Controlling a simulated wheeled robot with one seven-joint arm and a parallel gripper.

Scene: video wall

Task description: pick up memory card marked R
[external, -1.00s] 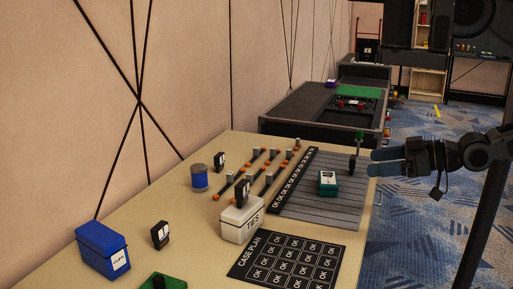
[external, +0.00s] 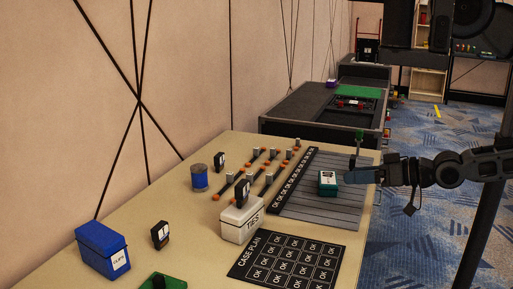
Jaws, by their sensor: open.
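My gripper (external: 358,177) is open over the right edge of the grey ribbed mat (external: 310,212), close to the right of a teal box with a white label (external: 327,183). I cannot tell whether they touch. Small dark cards or blocks with pale labels stand on the table: one near the front (external: 160,235), one behind the blue tin (external: 220,160) and one at the white TIES box (external: 242,193). No R can be read on any of them, so I cannot tell which is the memory card marked R.
The beige table (external: 195,262) also holds a blue CLIPS box (external: 102,246), the white TIES box (external: 241,224), a blue tin (external: 199,178), several orange-ended cables and a black CASE PLAN sheet (external: 288,259).

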